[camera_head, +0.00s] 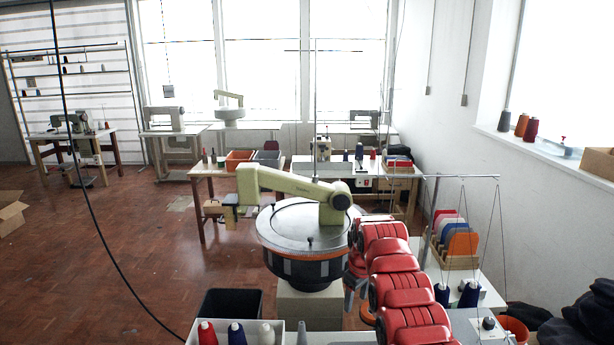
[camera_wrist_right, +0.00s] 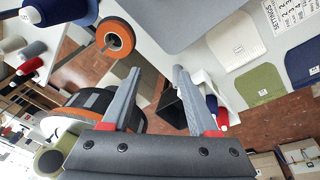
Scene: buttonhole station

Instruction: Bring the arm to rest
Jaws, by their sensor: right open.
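My right arm comes up from the bottom right of the head view as a chain of red links. My right gripper (camera_head: 356,297) hangs below the far end of the arm, partly hidden by the red links. In the right wrist view my right gripper (camera_wrist_right: 156,70) shows two grey fingers spread apart with nothing between them. My left gripper is in neither view.
A green machine arm (camera_head: 290,184) on a round drum (camera_head: 308,262) stands just left of my right arm. Thread cones (camera_head: 236,333) sit in a tray at the front. A rack of coloured cards (camera_head: 462,240) is on the right. Open floor (camera_head: 130,265) lies left.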

